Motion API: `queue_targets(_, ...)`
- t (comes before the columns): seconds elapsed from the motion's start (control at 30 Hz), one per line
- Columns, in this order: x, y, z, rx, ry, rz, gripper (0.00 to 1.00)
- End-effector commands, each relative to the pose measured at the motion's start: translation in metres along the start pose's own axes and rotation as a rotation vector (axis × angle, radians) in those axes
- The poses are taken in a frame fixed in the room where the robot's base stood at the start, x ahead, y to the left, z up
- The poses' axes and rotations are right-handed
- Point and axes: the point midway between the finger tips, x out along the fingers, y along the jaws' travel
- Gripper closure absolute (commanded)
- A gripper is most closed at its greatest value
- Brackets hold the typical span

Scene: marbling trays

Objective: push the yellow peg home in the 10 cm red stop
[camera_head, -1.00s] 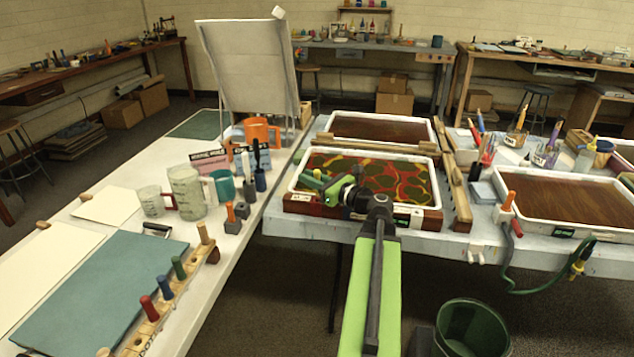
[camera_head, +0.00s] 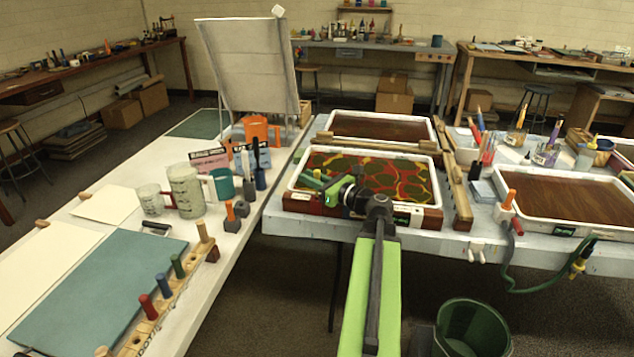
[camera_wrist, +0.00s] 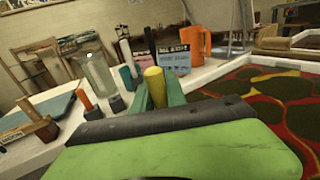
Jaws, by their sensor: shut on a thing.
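A yellow peg (camera_wrist: 153,86) stands between the two green fingers of my gripper (camera_wrist: 158,92) in the wrist view. The fingers are shut on it, and its rounded top sticks up. In the head view my gripper (camera_head: 314,183) is over the left front part of the near marbling tray (camera_head: 420,215); the peg cannot be made out there. On the left table a wooden rail (camera_head: 135,343) holds a red peg (camera_head: 148,307), a blue peg (camera_head: 163,286), a green peg (camera_head: 178,267) and a plain wooden peg (camera_head: 202,233). I cannot make out a 10 cm red stop.
Measuring jugs (camera_head: 186,190), an orange mug (camera_head: 257,131) and an orange-handled grey block (camera_head: 231,218) stand on the left table. A wooden bar (camera_head: 460,200) lies right of the near tray. A green bin (camera_head: 472,328) stands on the floor. A gap separates the tables.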

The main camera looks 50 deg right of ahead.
Motion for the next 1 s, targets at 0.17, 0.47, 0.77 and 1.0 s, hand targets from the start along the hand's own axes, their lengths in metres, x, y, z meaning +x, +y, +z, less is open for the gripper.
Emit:
queue_targets(0.17,0.0,0.0,-0.006,0.0,0.0,0.0,1.0)
queue_targets(0.47,0.0,0.0,-0.013,0.0,0.0,0.0,1.0)
queue_targets(0.77,0.0,0.0,-0.021,0.0,0.0,0.0,1.0)
queue_targets(1.0,0.0,0.0,-0.019,0.0,0.0,0.0,1.0)
